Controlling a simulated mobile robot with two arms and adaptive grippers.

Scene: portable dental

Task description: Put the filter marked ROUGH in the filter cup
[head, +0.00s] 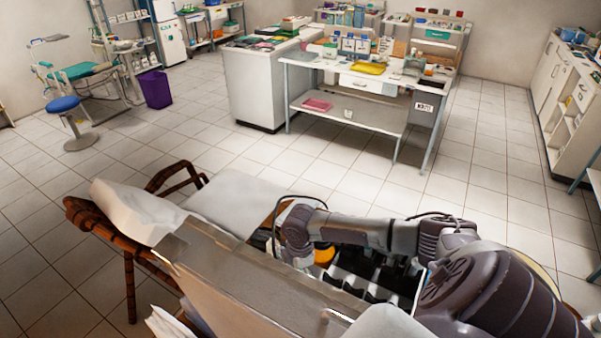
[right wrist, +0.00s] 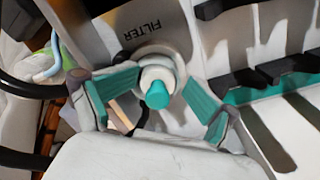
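In the right wrist view, a grey panel marked FILTER (right wrist: 150,22) has a round metal fitting below the word, which looks like the filter cup. A small white cylindrical part with a teal tip (right wrist: 158,95) stands at this fitting. My right gripper (right wrist: 163,84) has its teal-padded fingers on either side of this part, with gaps visible between pads and part. I cannot tell whether the part is a filter or belongs to the cup. No ROUGH marking is readable. In the head view my right arm reaches left over the unit and hides the gripper's fingertips. My left gripper is not in view.
A row of dark-divided slots (head: 375,275) lies beside my right arm; dark tabs and teal strips (right wrist: 270,90) show close to the right finger. A grey panel (head: 250,275) stands in front. A brown-framed chair (head: 130,215) is at left. A worktable (head: 375,70) stands farther back across open floor.

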